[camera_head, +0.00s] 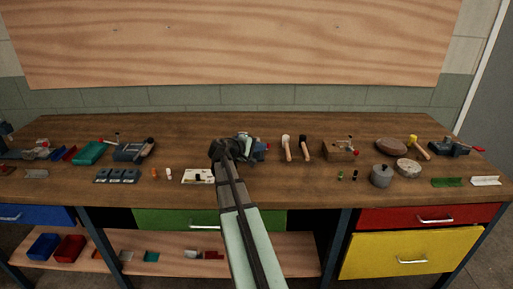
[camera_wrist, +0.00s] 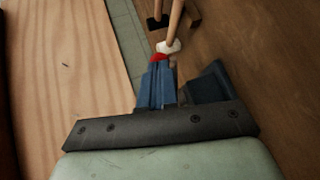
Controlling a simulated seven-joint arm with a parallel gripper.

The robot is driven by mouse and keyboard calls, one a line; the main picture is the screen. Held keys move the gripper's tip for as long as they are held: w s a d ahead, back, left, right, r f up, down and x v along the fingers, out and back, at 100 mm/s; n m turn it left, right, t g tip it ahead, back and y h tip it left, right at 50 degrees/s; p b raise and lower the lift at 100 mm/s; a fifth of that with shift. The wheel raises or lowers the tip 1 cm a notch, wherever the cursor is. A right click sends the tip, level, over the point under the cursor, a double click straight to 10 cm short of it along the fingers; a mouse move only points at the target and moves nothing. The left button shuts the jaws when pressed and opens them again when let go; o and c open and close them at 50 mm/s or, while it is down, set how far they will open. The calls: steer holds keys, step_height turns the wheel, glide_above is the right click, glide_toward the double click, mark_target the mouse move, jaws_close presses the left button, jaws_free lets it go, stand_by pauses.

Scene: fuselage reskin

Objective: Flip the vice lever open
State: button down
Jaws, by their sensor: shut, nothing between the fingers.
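A blue vice (camera_head: 262,153) stands on the bench near the middle, mostly hidden behind my arm in the head view. In the wrist view its blue body (camera_wrist: 158,85) lies just beyond the dark bar of my gripper, with a red tip (camera_wrist: 158,57) at its far end. I cannot tell whether that tip is the lever's end. My gripper (camera_head: 244,146) is at the vice, shut and empty; its fingers are not clear in the wrist view. Contact with the vice cannot be told.
A white-headed mallet (camera_head: 286,147) and a black-headed mallet (camera_head: 304,147) lie right of the vice. A white card (camera_head: 198,176) lies in front. A teal box (camera_head: 90,153) and a blue-grey device (camera_head: 133,151) are left. The wooden bench (camera_head: 320,190) has free room near its front edge.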

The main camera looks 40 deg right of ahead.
steer(key=shift+s+d+n+t, duration=0.6)
steer(key=shift+s+n+t, duration=0.25)
steer(key=shift+t, duration=0.25)
steer(key=d+n+t, duration=0.3)
steer(key=d+t, duration=0.1)
steer(key=d, duration=0.5)
steer(key=shift+w+y, duration=0.2)
steer(key=shift+y, duration=0.2)
steer(key=shift+w+d+n, duration=0.1)
steer(key=shift+w+n, duration=0.05)
steer(key=shift+n, duration=0.1)
steer(key=s+a+r, duration=0.4)
steer(key=s+a, duration=0.4)
steer(key=s, duration=0.3)
steer(key=shift+s+r, duration=0.15)
steer(key=shift+s, duration=0.05)
